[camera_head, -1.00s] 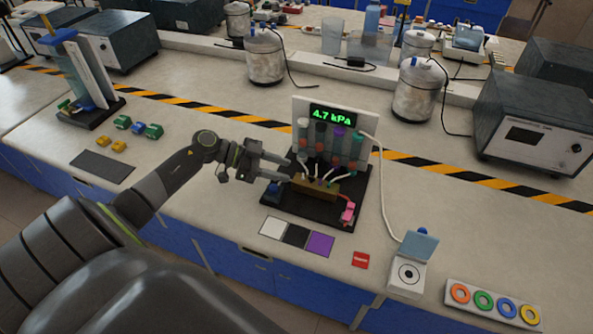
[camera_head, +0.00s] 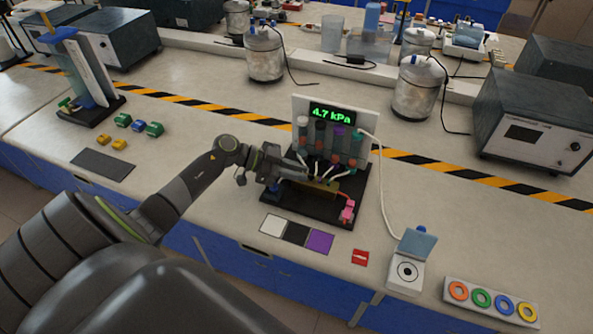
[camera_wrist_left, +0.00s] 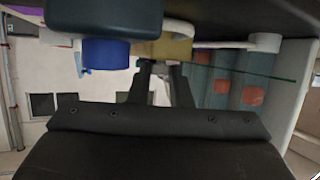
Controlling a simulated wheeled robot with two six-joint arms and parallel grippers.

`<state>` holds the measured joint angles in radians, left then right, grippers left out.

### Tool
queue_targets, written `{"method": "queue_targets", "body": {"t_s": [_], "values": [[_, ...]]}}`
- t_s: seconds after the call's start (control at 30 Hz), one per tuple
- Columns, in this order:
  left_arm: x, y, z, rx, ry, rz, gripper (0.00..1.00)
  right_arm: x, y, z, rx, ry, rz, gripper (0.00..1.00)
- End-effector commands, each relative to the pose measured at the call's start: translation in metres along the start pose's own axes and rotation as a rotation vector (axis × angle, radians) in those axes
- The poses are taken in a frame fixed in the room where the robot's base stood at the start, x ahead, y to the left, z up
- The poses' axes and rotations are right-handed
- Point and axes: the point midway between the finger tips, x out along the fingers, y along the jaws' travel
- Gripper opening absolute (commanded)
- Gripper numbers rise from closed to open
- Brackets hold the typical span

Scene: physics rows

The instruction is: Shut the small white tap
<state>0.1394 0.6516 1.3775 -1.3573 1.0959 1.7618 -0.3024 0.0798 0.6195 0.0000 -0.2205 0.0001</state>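A board with a "4.7 kPa" display (camera_head: 332,113) stands upright on a black base (camera_head: 300,207). A brass-coloured block (camera_head: 325,185) on the base carries several small pale levers; it also shows in the left wrist view (camera_wrist_left: 172,50). White parts (camera_wrist_left: 265,42) show beside it there. I cannot tell which is the small white tap; my gripper partly hides that area. My left gripper (camera_head: 302,171) is at the left end of the block. In the left wrist view its fingers (camera_wrist_left: 163,72) are apart, with the block just beyond their tips. My right gripper is out of view.
A blue part (camera_head: 274,189) is at the base's left and a pink one (camera_head: 348,211) at its right. Coloured squares (camera_head: 297,234) and a red tag (camera_head: 360,257) lie in front. A white hose (camera_head: 384,190) runs along the right. The bench left of the base is mostly clear.

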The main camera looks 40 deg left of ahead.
Motion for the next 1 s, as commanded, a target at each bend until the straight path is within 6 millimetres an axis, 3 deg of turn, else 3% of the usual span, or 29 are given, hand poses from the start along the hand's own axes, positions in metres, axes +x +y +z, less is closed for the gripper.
{"method": "queue_targets", "body": {"t_s": [0.27, 0.7, 1.0], "values": [[0.001, -0.002, 0.002, 0.015, -0.003, 0.036, 0.00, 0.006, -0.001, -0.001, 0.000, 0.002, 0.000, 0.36], [0.003, -0.007, 0.003, 0.127, -0.001, 0.304, 0.00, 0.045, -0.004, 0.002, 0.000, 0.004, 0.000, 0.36], [0.001, -0.006, 0.000, 0.142, -0.001, 0.344, 0.00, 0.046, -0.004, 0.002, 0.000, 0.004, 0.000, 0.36]]}}
